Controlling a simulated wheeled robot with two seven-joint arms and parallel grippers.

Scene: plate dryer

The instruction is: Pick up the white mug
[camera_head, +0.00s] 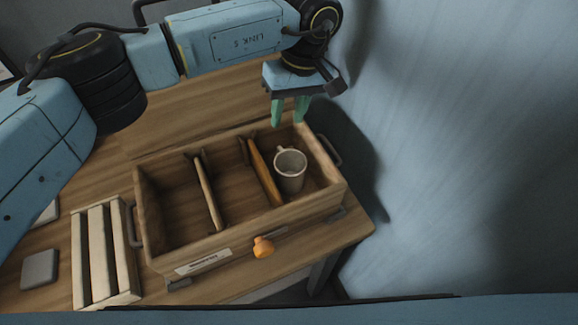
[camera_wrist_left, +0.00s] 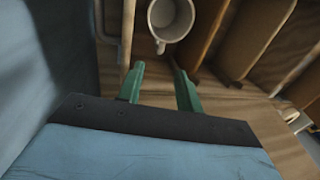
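The white mug (camera_head: 290,170) stands upright in the right compartment of a wooden drawer box (camera_head: 195,255). Its handle points to the upper left in the head view. In the left wrist view the mug (camera_wrist_left: 171,18) is at the top, partly cut off by the frame edge. My left gripper (camera_head: 289,122) has green fingers, spread apart with nothing between them. It hangs above the back edge of the box, behind the mug and not touching it. In the left wrist view its fingertips (camera_wrist_left: 159,68) are just below the mug. My right gripper is not in view.
Wooden dividers (camera_head: 207,195) split the box, with one divider (camera_head: 262,172) close left of the mug. The left and middle compartments look empty. A slatted wooden rack (camera_head: 100,255) stands left of the box. A blue-grey wall (camera_head: 460,150) is at right.

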